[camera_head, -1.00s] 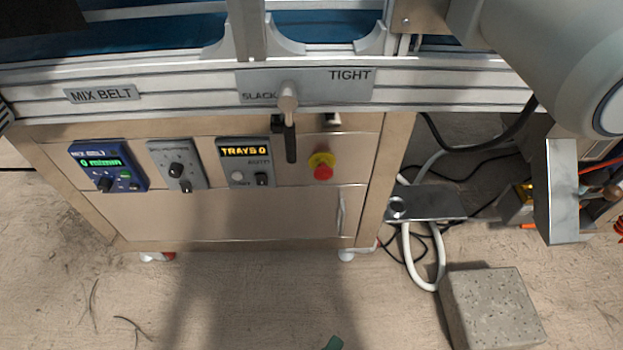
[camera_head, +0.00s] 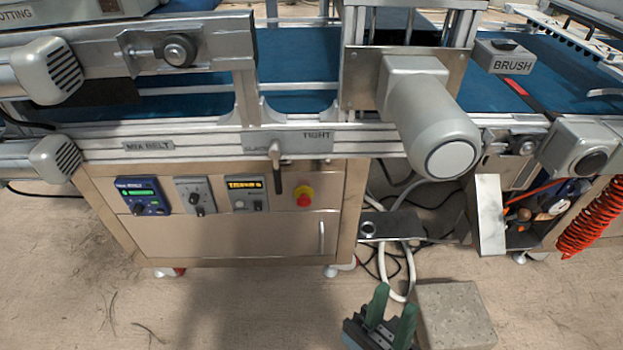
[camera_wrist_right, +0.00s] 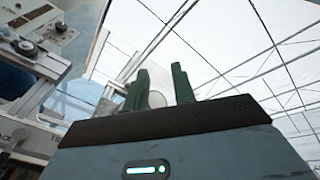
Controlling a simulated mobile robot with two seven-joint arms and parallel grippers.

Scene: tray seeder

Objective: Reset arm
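My right gripper (camera_head: 393,303) shows at the bottom of the head view, low in front of the machine. Its two green fingers point upward and stand apart with nothing between them. In the right wrist view the same gripper (camera_wrist_right: 159,84) is open and empty, with the bright roof structure behind it. My left gripper is in neither view. The tension lever (camera_head: 276,163) on the machine's front rail hangs downward below the SLACK and TIGHT plate.
A control cabinet (camera_head: 236,236) with knobs and a red stop button (camera_head: 304,196) stands under the blue belt (camera_head: 292,70). A grey motor (camera_head: 432,125) juts out from the machine. A concrete block (camera_head: 454,315) sits on the floor right of my gripper. Open floor lies left of it.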

